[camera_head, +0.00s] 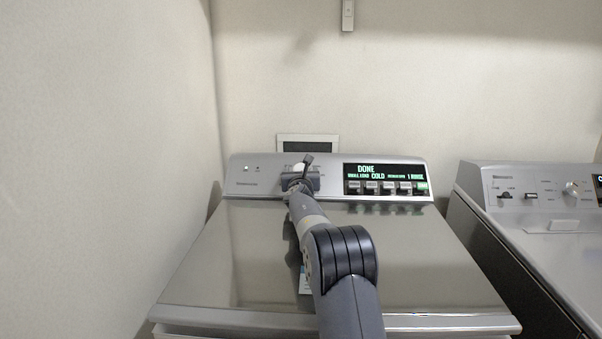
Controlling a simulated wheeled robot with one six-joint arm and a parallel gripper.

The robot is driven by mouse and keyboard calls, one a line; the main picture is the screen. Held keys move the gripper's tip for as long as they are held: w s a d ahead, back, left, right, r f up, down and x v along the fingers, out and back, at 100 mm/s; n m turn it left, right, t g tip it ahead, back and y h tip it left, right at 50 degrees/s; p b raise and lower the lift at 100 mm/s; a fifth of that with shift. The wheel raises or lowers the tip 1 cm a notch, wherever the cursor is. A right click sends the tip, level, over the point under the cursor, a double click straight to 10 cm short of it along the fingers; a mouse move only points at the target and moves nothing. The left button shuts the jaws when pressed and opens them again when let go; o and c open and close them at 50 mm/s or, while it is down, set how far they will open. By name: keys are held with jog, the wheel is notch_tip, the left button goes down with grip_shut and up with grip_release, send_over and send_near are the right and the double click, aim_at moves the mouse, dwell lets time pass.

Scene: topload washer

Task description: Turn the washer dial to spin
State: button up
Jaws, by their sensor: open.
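The washer (240,250) stands in front of me with its lid closed. Its tilted control panel (247,179) runs along the back. The dial (299,167) shows only as a small pale patch left of the display, mostly hidden by my gripper. My gripper (308,168) is at the dial, its fingers open. I cannot tell whether they touch the dial or which setting it points to. The display (384,171) reads DONE, with COLD and 1 RINSE below.
Several buttons (371,188) sit under the display, right of my gripper. A second machine (550,225) with its own knob (571,189) stands at the right, past a narrow gap. A wall (100,150) is close on the left. My arm crosses above the lid.

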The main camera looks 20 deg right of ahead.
jog(key=shift+s+a+f+b, duration=0.1)
jog(key=shift+s+a+b, duration=0.1)
jog(key=shift+s+b, duration=0.35)
jog(key=b+v, duration=0.4)
jog(key=v, duration=0.5)
jog(key=shift+s+a+b, duration=0.1)
jog(key=shift+s+b, duration=0.15)
jog(key=shift+b, duration=0.15)
jog(key=shift+a, duration=0.2)
